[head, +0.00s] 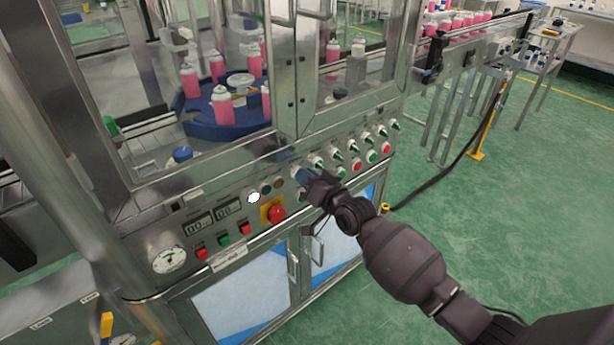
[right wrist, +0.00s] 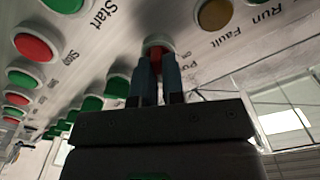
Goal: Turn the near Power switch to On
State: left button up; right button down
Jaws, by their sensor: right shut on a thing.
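The Power switch (right wrist: 155,46) has a red middle in a pale ring. Its label beside it in the right wrist view is partly hidden by a finger. My right gripper (right wrist: 158,68) is shut on the switch, with one blue-grey finger on each side of it. The exact angle of the knob is hard to tell between the fingers. In the head view my right gripper (head: 303,175) reaches the sloped control panel (head: 240,245) and hides the switch there. My left gripper is not in view.
A red emergency stop (head: 276,214) on a yellow plate sits left of my gripper. An amber lamp (right wrist: 215,13) and green and red buttons (right wrist: 34,47) are close by. Rows of green switches (head: 337,155) lie to the right. Cabinet handles (head: 317,248) stick out below.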

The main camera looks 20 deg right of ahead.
dwell(0.5)
jog(key=c, duration=1.2)
grip_release()
jog(key=p+v, duration=0.1)
jog(key=v, duration=0.9)
jog(key=shift+s+d, duration=0.15)
jog(key=shift+s, duration=0.25)
